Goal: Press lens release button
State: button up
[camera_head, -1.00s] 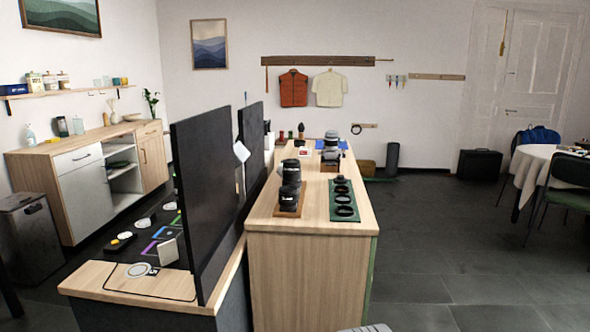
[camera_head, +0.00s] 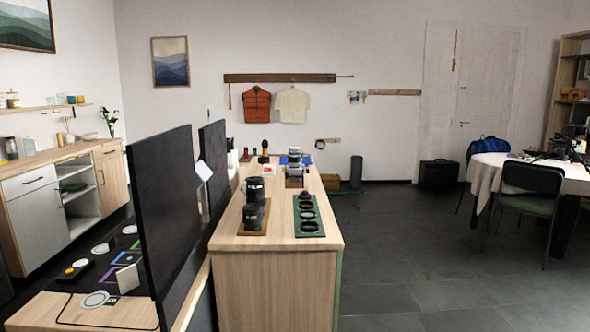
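Black camera lenses (camera_head: 254,198) stand on a small brown board near the front of the wooden counter. Further back on the counter is a grey-white piece of camera gear (camera_head: 294,166), too small to make out; I cannot tell any lens release button on it. A dark camera-like thing on a tripod (camera_head: 568,140) is on the round table at the right, also too small to show a button. My gripper is not in view.
The round table (camera_head: 494,172) has a chair (camera_head: 532,194) in front. The grey floor (camera_head: 420,240) between counter and table is clear.

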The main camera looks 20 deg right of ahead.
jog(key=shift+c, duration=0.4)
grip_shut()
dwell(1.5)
